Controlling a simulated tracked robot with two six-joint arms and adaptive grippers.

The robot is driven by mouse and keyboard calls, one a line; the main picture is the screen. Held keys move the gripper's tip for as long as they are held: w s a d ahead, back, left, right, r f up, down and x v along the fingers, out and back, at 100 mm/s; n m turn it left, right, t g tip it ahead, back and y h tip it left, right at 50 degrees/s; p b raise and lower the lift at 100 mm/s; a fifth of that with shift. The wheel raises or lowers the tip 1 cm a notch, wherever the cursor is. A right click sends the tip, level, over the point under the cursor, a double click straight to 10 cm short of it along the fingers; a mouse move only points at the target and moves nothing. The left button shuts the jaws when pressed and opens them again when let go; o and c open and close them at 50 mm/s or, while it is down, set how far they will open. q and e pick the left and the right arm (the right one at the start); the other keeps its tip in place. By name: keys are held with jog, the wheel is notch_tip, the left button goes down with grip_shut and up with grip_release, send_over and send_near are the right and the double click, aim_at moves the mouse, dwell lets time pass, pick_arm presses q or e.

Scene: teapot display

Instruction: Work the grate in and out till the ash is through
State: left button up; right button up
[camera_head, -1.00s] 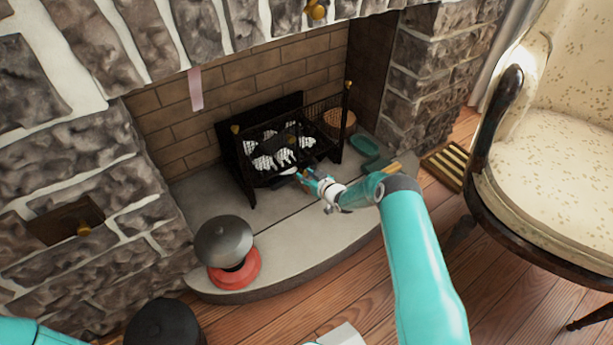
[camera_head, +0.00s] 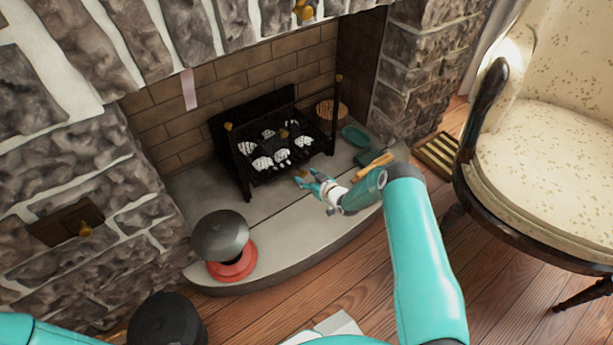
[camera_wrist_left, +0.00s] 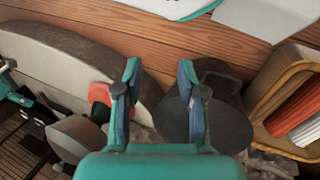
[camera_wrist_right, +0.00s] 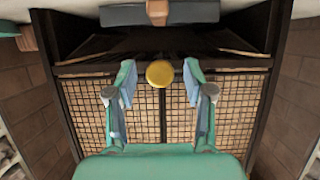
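The black fire grate (camera_head: 243,178) stands in the fireplace, with white ashy lumps (camera_head: 262,163) inside it. My right gripper (camera_head: 306,182) is just in front of the grate, low over the hearth. In the right wrist view its fingers (camera_wrist_right: 158,84) are open. A round brass knob (camera_wrist_right: 160,74) shows between the fingertips, with clear gaps at both sides. Wire mesh (camera_wrist_right: 185,110) fills the view behind it. My left gripper (camera_wrist_left: 160,85) is open and empty in the left wrist view; its fingers are out of the head view.
A grey-domed, red-based object (camera_head: 232,262) stands on the hearth's front left. A black bucket (camera_wrist_left: 226,118) is close by my left gripper's right finger. A green dish (camera_head: 356,137) and wicker basket (camera_head: 330,110) sit right of the grate. An armchair (camera_head: 540,150) stands at right.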

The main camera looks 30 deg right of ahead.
jog(key=shift+r, duration=0.1)
jog(key=v, duration=1.2)
